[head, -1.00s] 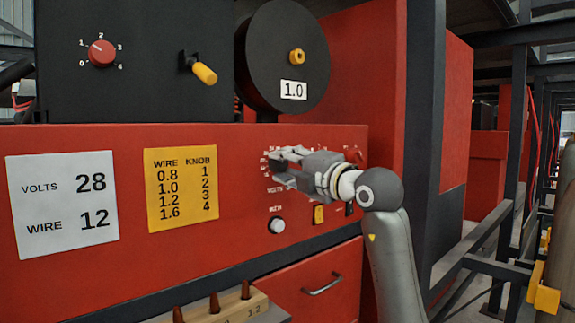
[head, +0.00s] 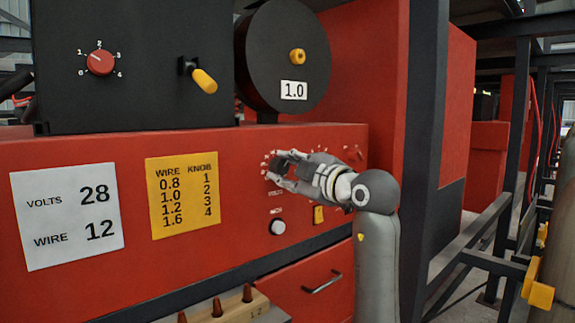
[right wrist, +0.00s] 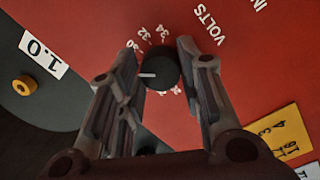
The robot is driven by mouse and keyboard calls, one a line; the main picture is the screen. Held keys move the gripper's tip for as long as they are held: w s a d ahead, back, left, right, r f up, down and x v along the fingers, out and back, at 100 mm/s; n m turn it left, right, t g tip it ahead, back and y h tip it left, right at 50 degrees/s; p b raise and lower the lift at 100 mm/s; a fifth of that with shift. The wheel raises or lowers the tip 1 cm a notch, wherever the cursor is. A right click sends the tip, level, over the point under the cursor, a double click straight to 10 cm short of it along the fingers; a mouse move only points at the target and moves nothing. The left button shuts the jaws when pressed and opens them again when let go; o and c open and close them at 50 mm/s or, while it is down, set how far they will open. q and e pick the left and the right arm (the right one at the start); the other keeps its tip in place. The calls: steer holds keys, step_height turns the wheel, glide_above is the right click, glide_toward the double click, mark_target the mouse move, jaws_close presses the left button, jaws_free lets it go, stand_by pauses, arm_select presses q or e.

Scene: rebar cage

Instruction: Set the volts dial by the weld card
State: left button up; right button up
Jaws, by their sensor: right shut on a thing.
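The weld card (head: 68,217) is a white sheet on the red panel at the left, reading VOLTS 28 and WIRE 12. My right gripper (head: 285,169) is at the panel, shut on the black volts dial (right wrist: 157,70). In the right wrist view its two fingers stand on either side of the dial. The dial's white pointer mark points left in that view, towards the left finger. The numbers 30, 32 and 34 show above it; the scale beside the left finger is hidden. In the head view the gripper covers most of the dial. My left gripper is out of view.
A yellow wire/knob chart (head: 182,195) is beside the card. Above are a red knob (head: 100,62) on a black box, a yellow-handled lever (head: 203,79) and a black spool (head: 287,57) marked 1.0. A white button (head: 278,227) is below the gripper.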

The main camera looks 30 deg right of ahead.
steer(key=shift+f+m, duration=0.1)
steer(key=shift+m, duration=0.3)
steer(key=o, duration=1)
steer(key=s, duration=0.4)
steer(key=s+d, duration=0.1)
steer(key=s, duration=0.3)
steer(key=s+d, duration=0.1)
steer(key=s, duration=0.3)
steer(key=shift+w, duration=0.1)
